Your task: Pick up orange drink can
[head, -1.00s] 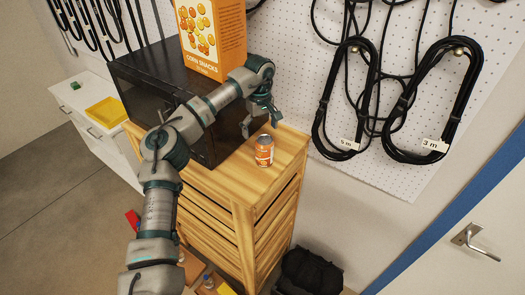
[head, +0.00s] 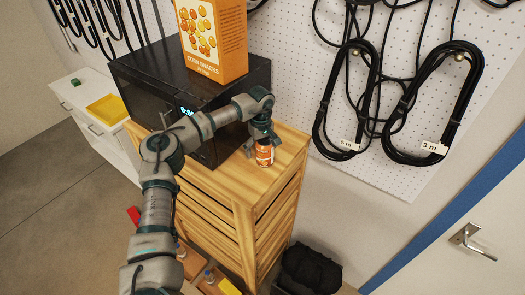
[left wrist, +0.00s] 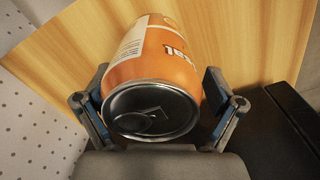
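The orange drink can (head: 264,154) stands upright on the wooden dresser top, to the right of the black microwave. My left gripper (head: 262,140) is directly above and around it, pointing down, and hides the can's upper part in the head view. In the left wrist view the can (left wrist: 160,62) lies between the two open fingers of the left gripper (left wrist: 158,100), its metal top facing the palm. Gaps show between the fingers and the can, more clearly on the right. My right gripper is not in view.
The black microwave (head: 147,98) stands close to the left of the can, with a corn snacks box (head: 215,45) on top. The wooden dresser (head: 222,185) has bare top in front of the can. A pegboard wall with coiled cables (head: 430,100) rises behind.

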